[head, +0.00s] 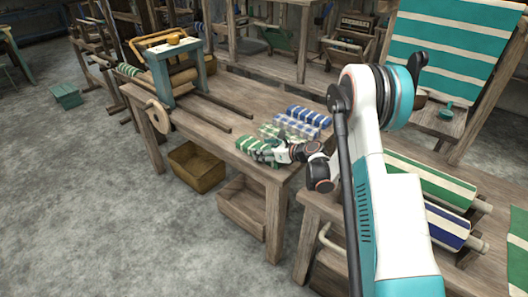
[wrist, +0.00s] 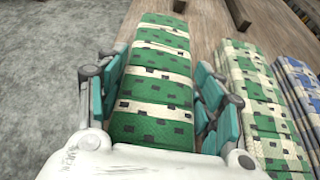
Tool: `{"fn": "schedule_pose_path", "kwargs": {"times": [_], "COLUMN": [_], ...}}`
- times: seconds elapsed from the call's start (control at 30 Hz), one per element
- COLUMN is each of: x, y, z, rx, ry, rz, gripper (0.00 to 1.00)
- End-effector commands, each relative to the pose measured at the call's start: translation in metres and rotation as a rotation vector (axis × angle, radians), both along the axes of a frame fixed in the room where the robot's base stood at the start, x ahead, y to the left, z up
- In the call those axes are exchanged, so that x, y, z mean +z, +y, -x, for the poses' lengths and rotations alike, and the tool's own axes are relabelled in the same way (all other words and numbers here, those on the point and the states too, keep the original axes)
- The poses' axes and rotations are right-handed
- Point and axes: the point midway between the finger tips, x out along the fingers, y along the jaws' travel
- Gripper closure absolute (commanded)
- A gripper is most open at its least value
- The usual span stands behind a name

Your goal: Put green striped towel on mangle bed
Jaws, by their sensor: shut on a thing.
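The green striped towel (head: 256,148), folded into a long green and white block, is at the front edge of the wooden table. My gripper (head: 276,151) is shut on its near end. In the wrist view the towel (wrist: 152,72) lies lengthwise between the two teal fingers of my gripper (wrist: 160,100). I cannot tell whether it still touches the table. The mangle (head: 182,70), a blue-green frame with wooden rollers, stands at the table's far left end. Its bed appears to be the low part with long wooden rails (head: 216,112); the frame hides some of it.
A paler green checked towel (head: 285,130) and a blue striped towel (head: 309,116) lie right beside the held one. The tabletop (head: 208,132) between towels and mangle is mostly clear. A yellow crate (head: 196,168) sits on the floor below. Cloth rolls (head: 432,185) lie on the right bench.

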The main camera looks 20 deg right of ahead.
Motion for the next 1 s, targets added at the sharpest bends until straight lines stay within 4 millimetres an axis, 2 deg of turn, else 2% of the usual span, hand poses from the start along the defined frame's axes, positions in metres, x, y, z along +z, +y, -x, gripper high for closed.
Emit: {"fn": "schedule_pose_path", "kwargs": {"times": [0.27, 0.3, 0.4, 0.83, 1.0], "x": [-0.001, -0.001, -0.001, 0.003, 0.014], "y": [0.000, 0.000, 0.000, -0.001, -0.014], "z": [0.000, 0.000, 0.000, 0.001, 0.019], "rx": [0.000, 0.000, 0.000, 0.000, -0.003], "ry": [0.000, 0.000, 0.000, 0.000, 0.001], "rz": [0.000, 0.000, 0.000, 0.000, -0.001], "gripper": [0.65, 0.36, 0.19, 0.19, 0.19]}}
